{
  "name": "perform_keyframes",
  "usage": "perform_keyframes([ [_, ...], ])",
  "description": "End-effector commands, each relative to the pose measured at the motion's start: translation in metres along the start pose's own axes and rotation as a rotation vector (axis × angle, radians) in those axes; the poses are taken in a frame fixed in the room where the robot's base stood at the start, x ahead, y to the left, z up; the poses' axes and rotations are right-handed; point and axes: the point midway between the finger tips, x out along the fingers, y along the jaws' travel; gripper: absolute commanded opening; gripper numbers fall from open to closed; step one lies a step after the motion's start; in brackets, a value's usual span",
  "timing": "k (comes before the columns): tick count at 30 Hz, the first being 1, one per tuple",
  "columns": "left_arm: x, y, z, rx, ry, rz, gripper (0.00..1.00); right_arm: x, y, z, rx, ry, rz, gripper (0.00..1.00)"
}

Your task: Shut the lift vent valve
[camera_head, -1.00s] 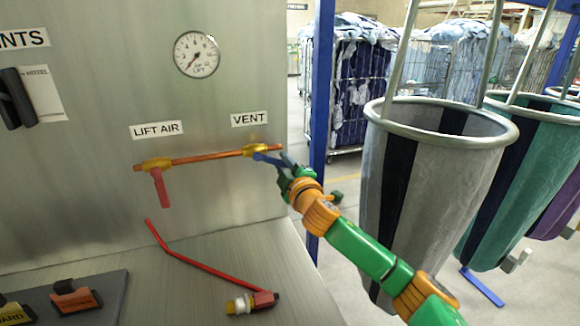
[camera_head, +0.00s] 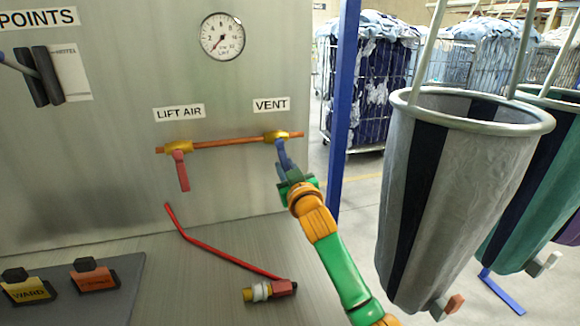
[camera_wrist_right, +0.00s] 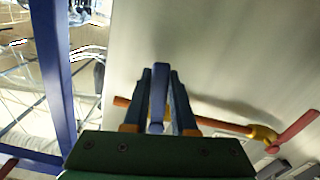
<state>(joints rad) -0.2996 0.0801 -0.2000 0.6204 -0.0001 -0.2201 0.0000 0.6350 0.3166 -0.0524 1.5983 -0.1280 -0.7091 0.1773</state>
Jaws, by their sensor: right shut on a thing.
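The vent valve (camera_head: 276,137) has a yellow body on a copper pipe (camera_head: 220,143) below the VENT label (camera_head: 271,105). Its blue handle (camera_head: 283,154) points down, roughly across the pipe, leaning slightly right. My right gripper (camera_head: 287,172) is shut on the lower part of this handle. In the right wrist view the blue handle (camera_wrist_right: 158,95) lies between the two fingers. The lift air valve (camera_head: 179,146) sits at the left on the same pipe, its red handle (camera_head: 182,172) hanging down. My left gripper is not in view.
A pressure gauge (camera_head: 222,37) is on the panel above. A blue post (camera_head: 343,105) and hanging grey sling bag (camera_head: 450,190) stand right of my right arm.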

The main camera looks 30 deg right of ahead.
Motion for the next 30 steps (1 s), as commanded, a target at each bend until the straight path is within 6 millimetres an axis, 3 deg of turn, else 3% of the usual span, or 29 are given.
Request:
perform_keyframes([
  [12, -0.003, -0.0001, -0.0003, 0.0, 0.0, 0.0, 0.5, -0.0002, -0.0045, -0.008, 0.192, 0.019, 0.002, 0.0],
  [30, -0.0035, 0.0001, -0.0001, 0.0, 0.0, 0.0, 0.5, -0.0004, -0.0051, -0.0098, 0.225, 0.023, 0.002, 0.0],
])
